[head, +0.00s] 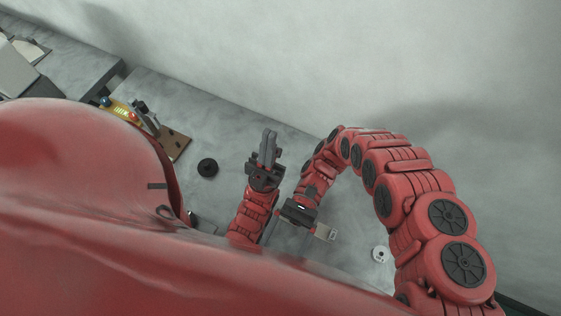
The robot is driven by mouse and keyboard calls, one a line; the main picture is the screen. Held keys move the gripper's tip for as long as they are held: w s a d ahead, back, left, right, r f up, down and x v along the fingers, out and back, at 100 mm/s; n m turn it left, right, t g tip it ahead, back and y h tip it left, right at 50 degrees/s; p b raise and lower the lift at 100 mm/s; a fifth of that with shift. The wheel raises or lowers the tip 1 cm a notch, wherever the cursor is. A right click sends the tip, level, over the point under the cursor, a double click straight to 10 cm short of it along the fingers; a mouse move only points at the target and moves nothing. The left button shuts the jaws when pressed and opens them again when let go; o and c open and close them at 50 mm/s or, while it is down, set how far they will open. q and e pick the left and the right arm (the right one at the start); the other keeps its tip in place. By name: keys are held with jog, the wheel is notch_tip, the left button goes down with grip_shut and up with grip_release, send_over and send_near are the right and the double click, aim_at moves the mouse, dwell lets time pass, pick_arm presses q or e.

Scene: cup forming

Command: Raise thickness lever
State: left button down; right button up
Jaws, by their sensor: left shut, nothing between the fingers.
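A small yellow panel (122,109) with lit spots and coloured knobs stands at the left, on a brown base plate (174,146). A dark curved piece (150,118) rises beside it. I cannot tell for sure which part is the thickness lever. My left gripper (268,138) points up the picture with its fingers together and empty. It is well to the right of the panel and apart from it. My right gripper (298,211) hangs at the end of the arched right arm. Its fingers do not show clearly.
A black round piece (207,167) lies on the grey counter (225,140) between the panel and my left gripper. A grey wall rises behind. My red body covers the lower left.

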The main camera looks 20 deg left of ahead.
jog(key=shift+o, duration=0.5)
jog(key=shift+r, duration=0.1)
jog(key=s+d+r+p, duration=0.2)
jog(key=s+p, duration=0.1)
jog(key=s, duration=0.4)
jog(key=s+d+r+p, duration=0.2)
jog(key=s+p, duration=0.2)
jog(key=s, duration=0.4)
jog(key=shift+s+d+r, duration=0.15)
jog(key=shift+d+r, duration=0.1)
jog(key=shift+r, duration=0.15)
